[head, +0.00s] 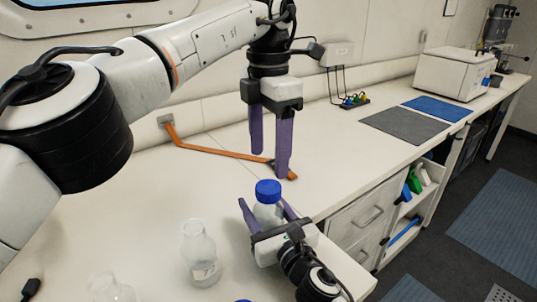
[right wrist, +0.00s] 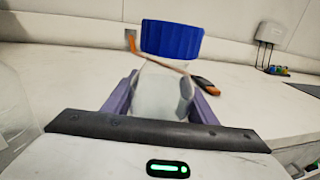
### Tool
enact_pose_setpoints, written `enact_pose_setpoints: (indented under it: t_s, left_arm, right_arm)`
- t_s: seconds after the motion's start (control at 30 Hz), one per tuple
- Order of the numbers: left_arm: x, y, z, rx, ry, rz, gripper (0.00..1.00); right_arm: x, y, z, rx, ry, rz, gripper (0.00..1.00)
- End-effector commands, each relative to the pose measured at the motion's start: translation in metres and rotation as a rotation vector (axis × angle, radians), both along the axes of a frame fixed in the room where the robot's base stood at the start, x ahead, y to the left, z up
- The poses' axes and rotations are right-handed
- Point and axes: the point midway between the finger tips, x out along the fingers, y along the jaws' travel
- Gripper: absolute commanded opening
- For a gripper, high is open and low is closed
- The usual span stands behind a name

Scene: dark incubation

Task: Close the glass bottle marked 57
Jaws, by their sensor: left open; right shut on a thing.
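A clear glass bottle (head: 267,213) stands upright between the purple fingers of my right gripper (head: 265,208), which is shut on it. A blue cap (head: 268,190) sits on top of the bottle; I cannot tell how tightly. The right wrist view shows the bottle (right wrist: 160,92) between the fingers and the cap (right wrist: 171,40) over its mouth. No number is readable on this bottle. My left gripper (head: 270,164) is open and empty, pointing down just above and behind the cap, apart from it.
An uncapped glass flask (head: 200,257) with a partly readable mark stands left of the right gripper. Another glass vessel (head: 110,289) is cut off at the bottom left. An orange strap-like item (head: 220,151) lies along the back of the white bench (head: 130,220). A grey mat (head: 404,125) lies farther right.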

Motion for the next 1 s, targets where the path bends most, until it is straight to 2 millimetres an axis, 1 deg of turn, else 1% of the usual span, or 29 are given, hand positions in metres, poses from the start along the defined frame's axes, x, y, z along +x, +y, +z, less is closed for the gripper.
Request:
enact_pose_setpoints:
  t_s: [0.07, 0.1, 0.17, 0.2, 0.47, 0.57, 0.67, 0.9, 1.0]
  left_arm:
    - [0.000, 0.000, 0.000, 0.000, 0.000, 0.000, 0.63]
    - [0.000, 0.000, 0.000, 0.000, 0.000, 0.000, 0.63]
    - [0.000, 0.000, 0.000, 0.000, 0.000, 0.000, 0.63]
    - [0.000, 0.000, 0.000, 0.000, 0.000, 0.000, 0.63]
    - [0.000, 0.000, 0.000, 0.000, 0.000, 0.000, 0.63]
    - [0.000, 0.000, 0.000, 0.000, 0.000, 0.000, 0.63]
    - [0.000, 0.000, 0.000, 0.000, 0.000, 0.000, 0.63]
    - [0.000, 0.000, 0.000, 0.000, 0.000, 0.000, 0.63]
    - [0.000, 0.000, 0.000, 0.000, 0.000, 0.000, 0.63]
  right_arm:
    - [0.000, 0.000, -0.001, 0.000, 0.002, 0.000, 0.00]
    - [0.000, 0.000, -0.001, 0.000, 0.002, 0.000, 0.57]
    - [0.000, 0.000, -0.001, 0.000, 0.002, 0.000, 0.67]
    - [0.000, 0.000, -0.001, 0.000, 0.002, 0.000, 0.74]
    - [0.000, 0.000, 0.000, 0.000, 0.001, 0.000, 0.74]
    - [-0.004, -0.002, -0.001, 0.000, 0.001, 0.000, 0.74]
    - [-0.015, -0.007, -0.001, -0.002, 0.000, 0.001, 0.74]
    - [-0.059, -0.027, -0.002, -0.001, 0.003, 0.001, 0.74]
    - [-0.074, -0.034, -0.001, -0.002, 0.002, 0.001, 0.74]
